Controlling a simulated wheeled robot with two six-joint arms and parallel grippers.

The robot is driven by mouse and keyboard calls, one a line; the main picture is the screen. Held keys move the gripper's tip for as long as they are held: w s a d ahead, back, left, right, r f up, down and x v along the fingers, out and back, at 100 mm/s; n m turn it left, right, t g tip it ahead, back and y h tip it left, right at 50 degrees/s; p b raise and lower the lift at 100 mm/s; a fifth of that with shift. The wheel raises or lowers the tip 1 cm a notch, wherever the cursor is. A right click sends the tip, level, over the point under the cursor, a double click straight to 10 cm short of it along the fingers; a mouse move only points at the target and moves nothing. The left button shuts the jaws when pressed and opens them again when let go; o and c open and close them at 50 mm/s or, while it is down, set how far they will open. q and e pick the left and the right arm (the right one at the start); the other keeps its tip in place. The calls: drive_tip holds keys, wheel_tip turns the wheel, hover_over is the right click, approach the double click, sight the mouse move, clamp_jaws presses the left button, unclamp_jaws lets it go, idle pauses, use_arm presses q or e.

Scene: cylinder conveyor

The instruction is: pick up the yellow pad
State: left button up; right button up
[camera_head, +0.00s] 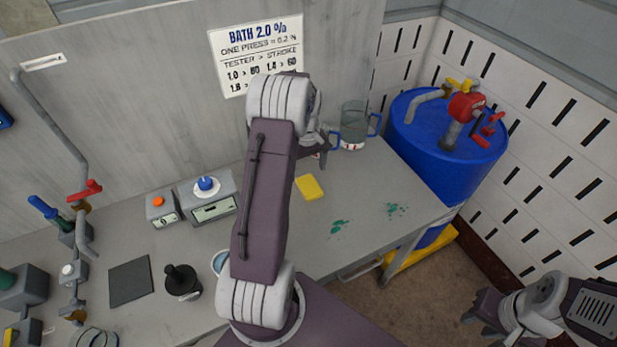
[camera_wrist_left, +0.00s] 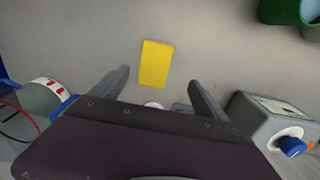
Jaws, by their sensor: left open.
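The yellow pad (camera_head: 309,187) lies flat on the grey table, just right of my left forearm in the head view. In the left wrist view the pad (camera_wrist_left: 156,63) lies beyond and between the fingertips, with bare table around it. My left gripper (camera_wrist_left: 160,85) is open and empty, its two fingers apart. In the head view the left gripper (camera_head: 320,150) is partly hidden by its own wrist, behind the pad near the clear jug. My right gripper (camera_head: 485,312) hangs at the lower right, away from the table; its finger opening is unclear.
A clear jug with blue handles (camera_head: 354,126) stands at the back right. A grey box with a blue knob (camera_head: 207,198) stands to the left. Green stains (camera_head: 340,226) mark the table. A blue drum (camera_head: 445,140) stands beyond the right edge.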

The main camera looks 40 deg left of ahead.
sight(310, 186)
use_arm(q)
drive_tip(key=shift+a, duration=0.25)
drive_tip(key=f, duration=0.1)
drive_tip(key=w+f, duration=0.1)
drive_tip(key=f, duration=0.1)
drive_tip(key=shift+d+f, duration=0.2)
drive_tip(key=shift+f, duration=0.05)
drive_tip(key=shift+s+a+f, duration=0.1)
drive_tip(key=shift+s+f, duration=0.05)
drive_tip(key=shift+f, duration=0.25)
drive_tip(key=shift+f+p, duration=0.3)
drive_tip(key=shift+p, duration=0.2)
drive_tip(key=f, duration=0.3)
drive_tip(key=f+p, duration=0.1)
drive_tip(key=shift+w+d+f, duration=0.25)
drive_tip(key=shift+w, duration=0.1)
drive_tip(key=shift+s, duration=0.1)
use_arm(e)
drive_tip(key=shift+w+d+r, duration=0.1)
drive_tip(key=shift+w+r, duration=0.15)
drive_tip(key=shift+r, duration=0.7)
use_arm(q)
drive_tip(key=c, duration=1.4)
